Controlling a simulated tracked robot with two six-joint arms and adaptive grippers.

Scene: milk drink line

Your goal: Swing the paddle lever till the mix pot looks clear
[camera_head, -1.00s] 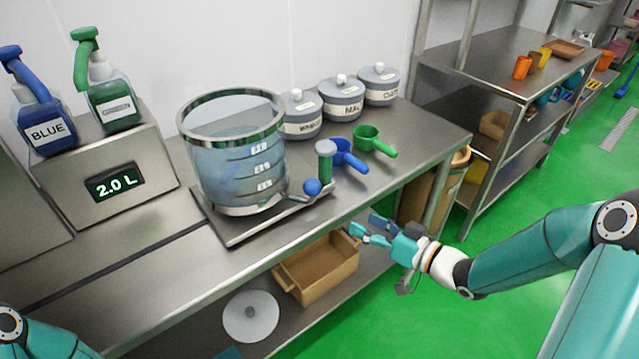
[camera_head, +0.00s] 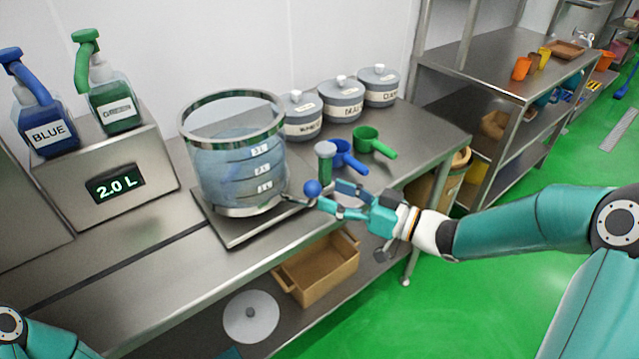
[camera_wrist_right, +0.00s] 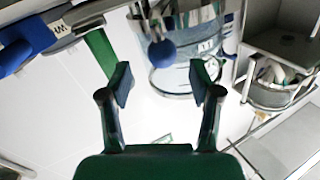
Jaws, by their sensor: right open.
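The mix pot (camera_head: 222,183) is a clear, round vessel with a metal rim and level marks, holding a pale blue, slightly cloudy content. It also shows in the right wrist view (camera_wrist_right: 195,47). The paddle lever has a blue ball knob (camera_head: 312,188) at the pot's right front side. My right gripper (camera_head: 330,195) is open, with its fingertips close to the knob. In the right wrist view the knob (camera_wrist_right: 161,53) appears between and beyond the open fingertips (camera_wrist_right: 161,82); contact cannot be told. My left gripper is out of view.
A green-and-grey post (camera_head: 326,165) stands beside the knob. Blue (camera_head: 345,157) and green (camera_head: 370,142) scoops and lidded jars (camera_head: 341,100) sit behind it. Blue (camera_head: 42,118) and green (camera_head: 115,105) pump bottles are at left. A brown bin (camera_head: 318,277) is on the lower shelf.

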